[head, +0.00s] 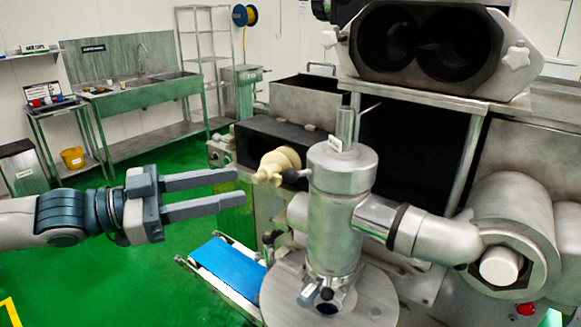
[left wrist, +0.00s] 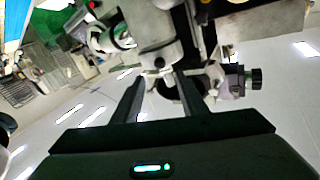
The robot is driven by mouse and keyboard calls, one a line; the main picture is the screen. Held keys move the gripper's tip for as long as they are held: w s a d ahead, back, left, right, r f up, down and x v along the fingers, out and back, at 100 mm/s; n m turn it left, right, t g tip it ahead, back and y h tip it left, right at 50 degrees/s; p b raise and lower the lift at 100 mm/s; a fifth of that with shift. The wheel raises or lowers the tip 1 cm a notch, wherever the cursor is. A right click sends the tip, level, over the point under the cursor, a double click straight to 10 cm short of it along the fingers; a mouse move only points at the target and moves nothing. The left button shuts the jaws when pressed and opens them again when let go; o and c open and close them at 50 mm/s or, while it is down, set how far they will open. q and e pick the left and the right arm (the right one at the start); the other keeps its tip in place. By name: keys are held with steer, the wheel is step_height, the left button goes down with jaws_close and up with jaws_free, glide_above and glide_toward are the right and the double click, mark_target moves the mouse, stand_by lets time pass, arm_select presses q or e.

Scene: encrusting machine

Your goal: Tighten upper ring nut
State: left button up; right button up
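The encrusting machine's upright metal cylinder (head: 335,215) stands at the centre of the head view, with a wide collar at its top and a thin rod above. I cannot tell for sure which ring is the upper ring nut. A cream stepped knob-like part (head: 277,165) sits at the cylinder's upper left. My left gripper (head: 236,189) is open and empty, its fingers pointing right, apart from the cream part and the cylinder. In the left wrist view the open fingers (left wrist: 160,84) point at blurred metal machine parts. My right gripper is in neither view.
A round metal plate (head: 372,303) lies under the cylinder. A pipe (head: 420,235) runs right from it to a big housing. A blue conveyor belt (head: 228,267) is below my left gripper. A sink bench (head: 140,90) stands back left. Green floor is free at left.

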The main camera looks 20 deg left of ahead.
mark_target(284, 175)
arm_select(q)
steer(key=shift+p+x, duration=1.7)
steer(key=shift+x, duration=1.9)
steer(key=shift+p+x, duration=0.7)
steer(key=shift+x, duration=1.8)
jaws_close()
